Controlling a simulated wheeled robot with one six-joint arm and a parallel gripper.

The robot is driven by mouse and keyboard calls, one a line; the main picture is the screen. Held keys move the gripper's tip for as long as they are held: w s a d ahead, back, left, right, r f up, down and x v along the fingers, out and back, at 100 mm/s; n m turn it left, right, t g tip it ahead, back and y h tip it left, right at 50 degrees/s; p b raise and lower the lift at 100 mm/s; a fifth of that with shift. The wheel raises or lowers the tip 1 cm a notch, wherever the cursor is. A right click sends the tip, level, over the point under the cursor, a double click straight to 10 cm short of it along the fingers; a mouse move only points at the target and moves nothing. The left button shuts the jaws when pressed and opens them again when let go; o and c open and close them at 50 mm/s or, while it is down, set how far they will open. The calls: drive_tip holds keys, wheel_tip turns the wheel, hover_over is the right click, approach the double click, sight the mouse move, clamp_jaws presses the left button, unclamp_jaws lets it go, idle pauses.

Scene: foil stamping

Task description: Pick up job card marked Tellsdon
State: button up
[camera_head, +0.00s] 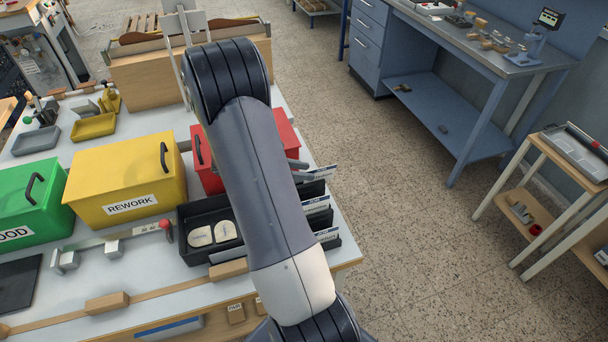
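Several white job cards stand tilted in a black slotted rack at the right edge of the white bench.
A red box (285,135), a yellow REWORK box (125,180) and a green box (28,205) stand on the bench. Open floor (420,230) lies right of it, before a blue workbench (455,45) and a wooden trolley (560,150).

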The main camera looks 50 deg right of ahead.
drive_tip(key=shift+x, duration=0.8)
drive_tip(key=shift+w+r, duration=0.15)
drive_tip(key=shift+w, duration=0.05)
clamp_jaws()
drive_tip(key=shift+w+r, duration=0.1)
